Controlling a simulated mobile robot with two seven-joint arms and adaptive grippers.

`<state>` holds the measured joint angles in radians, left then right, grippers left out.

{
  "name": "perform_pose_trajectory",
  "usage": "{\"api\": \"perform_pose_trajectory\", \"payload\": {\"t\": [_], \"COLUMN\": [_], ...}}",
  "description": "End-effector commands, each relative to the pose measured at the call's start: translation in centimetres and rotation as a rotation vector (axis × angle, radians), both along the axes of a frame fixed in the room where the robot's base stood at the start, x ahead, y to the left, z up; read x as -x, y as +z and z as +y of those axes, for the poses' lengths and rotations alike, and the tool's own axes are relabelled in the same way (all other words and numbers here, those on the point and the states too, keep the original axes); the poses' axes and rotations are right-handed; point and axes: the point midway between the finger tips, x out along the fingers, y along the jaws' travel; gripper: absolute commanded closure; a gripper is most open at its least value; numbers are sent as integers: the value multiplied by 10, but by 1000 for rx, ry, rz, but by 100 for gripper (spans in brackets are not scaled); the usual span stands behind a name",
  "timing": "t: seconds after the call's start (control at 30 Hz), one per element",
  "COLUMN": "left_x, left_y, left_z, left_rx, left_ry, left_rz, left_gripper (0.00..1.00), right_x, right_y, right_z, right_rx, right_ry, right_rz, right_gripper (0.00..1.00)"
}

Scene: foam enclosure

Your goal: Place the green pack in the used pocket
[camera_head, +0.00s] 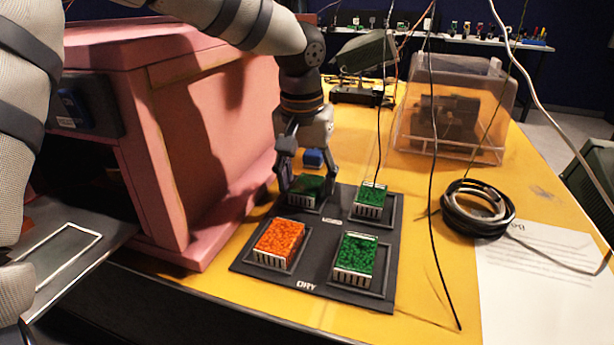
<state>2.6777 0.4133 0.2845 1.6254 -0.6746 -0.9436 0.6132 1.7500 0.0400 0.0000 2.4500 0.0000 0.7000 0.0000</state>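A dark tray (318,262) on the yellow table has four framed pockets and a front label reading DRY; a smaller label in its middle is unreadable. Green packs sit in the back left (306,193), back right (370,198) and front right (355,258) pockets. An orange pack (279,240) sits in the front left pocket. My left gripper (306,181) points down over the back left green pack, one finger on each side of it. I cannot tell whether the fingers press on it. No pocket is readably marked used. My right gripper is out of view.
A pink foam enclosure (215,130) with an open front stands close left of the tray. A clear box (455,115) stands at the back right. A black cable coil (478,208) and paper sheet (540,285) lie to the right. Thin cables hang across the view.

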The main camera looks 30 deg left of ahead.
Motion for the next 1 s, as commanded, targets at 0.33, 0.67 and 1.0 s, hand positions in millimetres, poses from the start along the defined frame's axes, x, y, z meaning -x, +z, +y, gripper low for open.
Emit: {"api": "perform_pose_trajectory", "payload": {"t": [0.33, 0.67, 1.0], "left_x": [0, 13, 18], "left_y": [10, 95, 122], "left_z": [0, -3, -5], "left_rx": [-1, -2, 0], "left_ry": [1, 0, -1], "left_rz": [-4, -4, 2], "left_gripper": [41, 41, 41], "right_x": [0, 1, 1], "right_y": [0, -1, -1], "right_z": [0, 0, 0], "right_rx": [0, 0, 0], "right_ry": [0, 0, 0], "right_rz": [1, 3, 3], "right_gripper": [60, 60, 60]}}
